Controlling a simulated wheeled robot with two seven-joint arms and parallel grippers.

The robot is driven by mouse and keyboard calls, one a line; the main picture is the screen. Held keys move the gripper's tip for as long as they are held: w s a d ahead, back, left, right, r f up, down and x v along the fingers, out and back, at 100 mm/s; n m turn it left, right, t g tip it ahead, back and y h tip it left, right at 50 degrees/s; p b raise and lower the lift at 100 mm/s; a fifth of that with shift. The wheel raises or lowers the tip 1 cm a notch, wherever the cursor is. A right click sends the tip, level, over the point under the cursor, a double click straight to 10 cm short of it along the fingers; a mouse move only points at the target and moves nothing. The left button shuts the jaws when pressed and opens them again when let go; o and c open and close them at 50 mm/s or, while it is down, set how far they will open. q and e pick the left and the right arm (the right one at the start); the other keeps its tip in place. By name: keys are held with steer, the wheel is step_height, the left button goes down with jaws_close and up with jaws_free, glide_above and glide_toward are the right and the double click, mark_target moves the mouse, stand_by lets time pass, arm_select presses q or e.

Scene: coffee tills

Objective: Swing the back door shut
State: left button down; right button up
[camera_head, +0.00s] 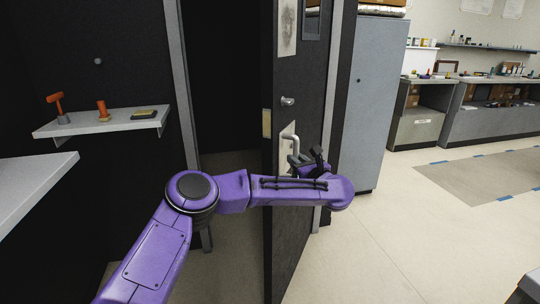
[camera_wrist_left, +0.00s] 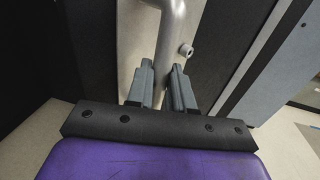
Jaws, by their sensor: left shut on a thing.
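The back door (camera_head: 290,215) is a dark door standing open, seen at a steep angle, with its free edge beside the dark doorway (camera_head: 225,80). It carries a silver pull handle (camera_head: 289,137) on a pale plate. In the left wrist view the handle (camera_wrist_left: 170,32) runs down between the two grey fingers. My left gripper (camera_head: 311,165) is at the handle and shut on it; it also shows in the left wrist view (camera_wrist_left: 161,82). My purple arm hides part of the door's lower half. My right gripper is not in view.
A wall shelf (camera_head: 100,123) with small orange items is left of the doorway, above a pale counter (camera_head: 30,185). A grey cabinet (camera_head: 375,100) stands right of the door. Pale floor (camera_head: 390,240) is open at the right.

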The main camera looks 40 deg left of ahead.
arm_select(q)
steer(key=shift+s+a+r, duration=0.1)
steer(key=shift+a, duration=0.5)
steer(key=s+a+b, duration=0.2)
steer(key=a+b, duration=0.2)
steer(key=a, duration=0.8)
steer(key=shift+a, duration=0.4)
steer(key=w+a+b, duration=0.1)
steer(key=a+b, duration=0.1)
steer(key=a, duration=1.3)
steer(key=shift+w, duration=0.2)
